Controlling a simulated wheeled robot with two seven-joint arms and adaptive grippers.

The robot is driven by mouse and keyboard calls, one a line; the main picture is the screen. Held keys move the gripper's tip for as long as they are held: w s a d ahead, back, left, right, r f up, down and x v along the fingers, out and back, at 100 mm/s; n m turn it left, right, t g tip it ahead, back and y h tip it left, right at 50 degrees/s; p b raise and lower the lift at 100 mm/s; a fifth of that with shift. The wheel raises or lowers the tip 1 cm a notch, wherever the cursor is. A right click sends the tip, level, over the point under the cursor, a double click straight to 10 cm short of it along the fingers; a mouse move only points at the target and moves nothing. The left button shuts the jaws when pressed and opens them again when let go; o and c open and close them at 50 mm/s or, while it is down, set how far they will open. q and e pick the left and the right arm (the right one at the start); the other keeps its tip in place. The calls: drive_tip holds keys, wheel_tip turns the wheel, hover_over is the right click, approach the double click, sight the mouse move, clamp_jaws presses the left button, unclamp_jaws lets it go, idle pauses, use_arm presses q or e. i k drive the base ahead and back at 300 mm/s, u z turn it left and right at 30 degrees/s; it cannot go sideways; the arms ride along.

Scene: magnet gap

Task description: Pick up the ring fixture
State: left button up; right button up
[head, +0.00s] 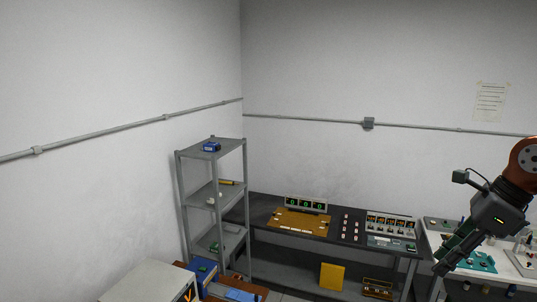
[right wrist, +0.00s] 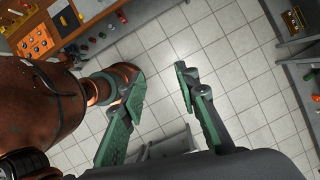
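I cannot make out a ring fixture for sure in either view. My right gripper (head: 447,262) hangs at the right of the head view, in front of the white table (head: 432,236). In the right wrist view its two green fingers (right wrist: 158,78) stand apart with nothing between them, over tiled floor. My left gripper is in neither view.
A dark bench (head: 262,212) along the back wall holds a brown board (head: 298,221), a green-digit display (head: 306,204) and a panel of meters (head: 390,226). A grey shelf (head: 212,189) stands in the corner. The tiled floor (right wrist: 238,62) below the right gripper looks clear.

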sight(210, 147)
drive_tip(key=z, duration=0.75)
drive_tip(key=k, duration=1)
drive_tip(key=z, duration=0.7)
drive_tip(key=i, duration=1.6)
drive_tip(key=u, duration=0.25)
drive_tip(key=i, duration=2.05)
drive_tip(key=u, duration=0.55)
drive_tip(key=i, duration=1.85)
drive_tip(key=u, duration=1.15)
drive_tip(key=i, duration=0.95)
drive_tip(key=u, duration=1.65)
drive_tip(key=i, duration=0.55)
drive_tip(key=u, duration=1)
drive_tip(key=i, duration=1.25)
drive_tip(key=u, duration=0.3)
